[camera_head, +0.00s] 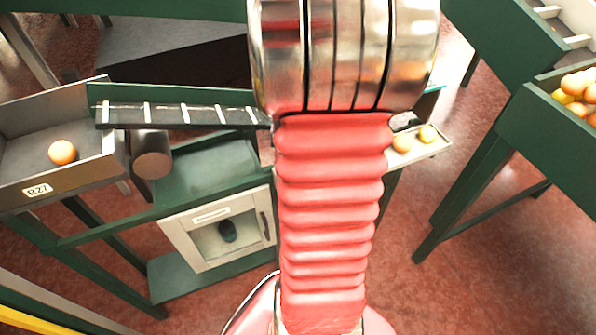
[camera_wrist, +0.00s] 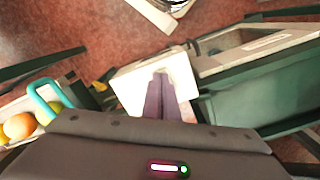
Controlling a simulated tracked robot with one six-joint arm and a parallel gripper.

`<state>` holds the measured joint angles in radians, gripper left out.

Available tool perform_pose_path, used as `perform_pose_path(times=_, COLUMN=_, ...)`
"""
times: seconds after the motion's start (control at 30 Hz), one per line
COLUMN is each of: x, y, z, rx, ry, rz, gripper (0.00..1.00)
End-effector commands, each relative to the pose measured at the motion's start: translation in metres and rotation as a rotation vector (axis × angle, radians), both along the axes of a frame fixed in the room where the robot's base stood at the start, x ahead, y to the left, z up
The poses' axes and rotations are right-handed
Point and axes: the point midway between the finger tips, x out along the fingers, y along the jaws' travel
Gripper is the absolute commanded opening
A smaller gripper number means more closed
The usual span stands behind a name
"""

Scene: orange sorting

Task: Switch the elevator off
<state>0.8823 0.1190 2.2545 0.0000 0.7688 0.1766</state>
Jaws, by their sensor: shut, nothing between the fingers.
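The elevator shows in the head view as a dark belt with white cleats (camera_head: 183,116), running between a grey tray at the left and my arm. Below it, a pale control box (camera_head: 185,237) with a label and a handle is fixed to the green frame. A dark knob or switch (camera_head: 228,231) sits in its recess; its setting cannot be told. My gripper (camera_wrist: 161,75) is shut and empty in the wrist view, its fingertips over a white surface. Whether they touch it cannot be told. A pale-framed box (camera_wrist: 255,50) lies right of the fingers. My arm hides the gripper in the head view.
A grey tray marked R27 (camera_head: 100,168) holds one orange (camera_head: 62,152). A pale tray with two fruits (camera_head: 414,139) is right of my arm. Green stands (camera_head: 530,130) with several oranges are at the right. Open red floor (camera_head: 470,275) lies at the lower right.

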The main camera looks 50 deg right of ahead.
Motion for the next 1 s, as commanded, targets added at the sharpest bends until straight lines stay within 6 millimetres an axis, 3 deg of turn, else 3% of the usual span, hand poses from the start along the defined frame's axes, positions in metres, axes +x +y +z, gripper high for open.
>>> perform_pose_path(times=1.0, x=0.000, y=-0.001, z=0.056, rx=-0.001, ry=0.000, rz=0.000, gripper=0.00)
